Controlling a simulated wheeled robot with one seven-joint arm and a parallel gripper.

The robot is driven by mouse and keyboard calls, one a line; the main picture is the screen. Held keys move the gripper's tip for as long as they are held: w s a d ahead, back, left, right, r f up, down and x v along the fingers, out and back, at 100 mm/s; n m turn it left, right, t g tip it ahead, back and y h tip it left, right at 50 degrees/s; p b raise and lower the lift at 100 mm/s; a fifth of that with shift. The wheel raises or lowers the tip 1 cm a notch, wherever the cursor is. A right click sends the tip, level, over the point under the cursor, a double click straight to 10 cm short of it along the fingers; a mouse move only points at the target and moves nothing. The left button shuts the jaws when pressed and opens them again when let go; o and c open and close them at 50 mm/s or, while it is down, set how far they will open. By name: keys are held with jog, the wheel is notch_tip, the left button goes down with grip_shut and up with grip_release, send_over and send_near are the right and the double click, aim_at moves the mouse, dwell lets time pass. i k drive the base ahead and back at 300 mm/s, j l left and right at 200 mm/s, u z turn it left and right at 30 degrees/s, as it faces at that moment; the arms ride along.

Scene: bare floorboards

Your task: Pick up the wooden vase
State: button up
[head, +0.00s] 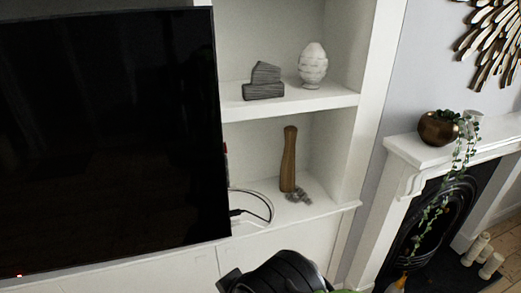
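The wooden vase (288,162) is a tall, slim brown piece. It stands upright on the lower shelf (318,203) of the white alcove, right of the large black television. A dark, rounded part of my arm or gripper (281,274) shows at the bottom edge of the head view, below and in front of the shelf, apart from the vase. Its fingertips cannot be made out, so I cannot tell whether it is open or shut.
A small grey knobbly object (298,196) lies at the vase's foot, and a cable (262,201) loops left of it. The television (110,135) borders the alcove. The upper shelf (300,103) overhangs with a grey block ornament (264,84) and white ornament (312,66). A fireplace (405,178) stands right.

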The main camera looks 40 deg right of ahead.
aim_at(288, 180)
jog(key=z, duration=1.5)
jog(key=i+u, duration=0.25)
jog(key=u, duration=0.2)
jog(key=i+l+u, duration=0.25)
jog(key=u, duration=0.2)
jog(key=i+l+u, duration=0.25)
jog(key=u, duration=0.15)
jog(key=i+l+u, duration=0.2)
jog(key=u, duration=0.25)
jog(key=k+l, duration=0.05)
jog(key=l, duration=0.05)
